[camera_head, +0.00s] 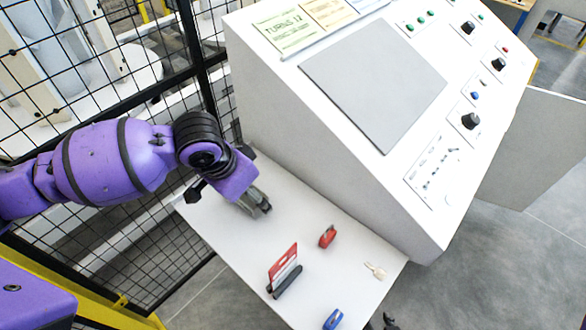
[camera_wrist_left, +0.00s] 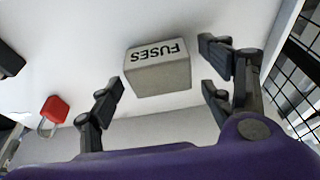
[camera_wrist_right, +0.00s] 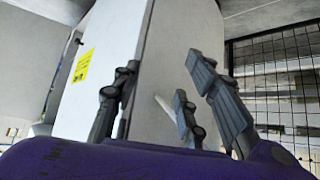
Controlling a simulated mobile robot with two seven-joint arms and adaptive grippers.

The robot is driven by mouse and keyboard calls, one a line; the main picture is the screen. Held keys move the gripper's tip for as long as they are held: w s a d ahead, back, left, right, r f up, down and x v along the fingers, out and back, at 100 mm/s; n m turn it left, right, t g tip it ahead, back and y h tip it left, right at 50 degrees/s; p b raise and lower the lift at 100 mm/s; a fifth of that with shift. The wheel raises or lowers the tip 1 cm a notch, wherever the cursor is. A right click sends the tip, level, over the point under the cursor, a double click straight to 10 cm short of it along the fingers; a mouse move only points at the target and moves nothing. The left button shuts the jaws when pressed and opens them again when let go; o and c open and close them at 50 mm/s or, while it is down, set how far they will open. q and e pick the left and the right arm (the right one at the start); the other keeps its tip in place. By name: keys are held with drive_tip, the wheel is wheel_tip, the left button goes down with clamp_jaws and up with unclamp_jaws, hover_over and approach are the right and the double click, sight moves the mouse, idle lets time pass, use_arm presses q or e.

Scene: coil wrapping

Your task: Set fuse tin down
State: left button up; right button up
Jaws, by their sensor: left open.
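The fuse tin (camera_wrist_left: 158,72), a grey box with FUSES on its lid, sits on the white shelf (camera_wrist_left: 75,40) in the left wrist view. My left gripper (camera_wrist_left: 165,95) is open, with its fingers apart on either side of the tin and visible gaps between them. In the head view the purple left arm reaches down over the shelf's back left part, and largely hides the left gripper and tin. My right gripper (camera_wrist_right: 155,100) is open and empty in the right wrist view; only its dark tip (camera_head: 388,322) shows at the head view's bottom edge.
On the shelf (camera_head: 225,235) lie a red padlock (camera_head: 327,237), a red card on a black holder (camera_head: 283,262), a blue padlock (camera_head: 333,319) and a small pale tag (camera_head: 376,271). The sloped white console (camera_head: 300,130) rises behind. A black mesh fence (camera_head: 120,110) stands left.

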use_arm(q)
drive_tip(key=p+v, duration=0.1)
drive_tip(key=v, duration=1)
drive_tip(key=shift+r, duration=0.15)
drive_tip(key=shift+s+a, duration=0.1)
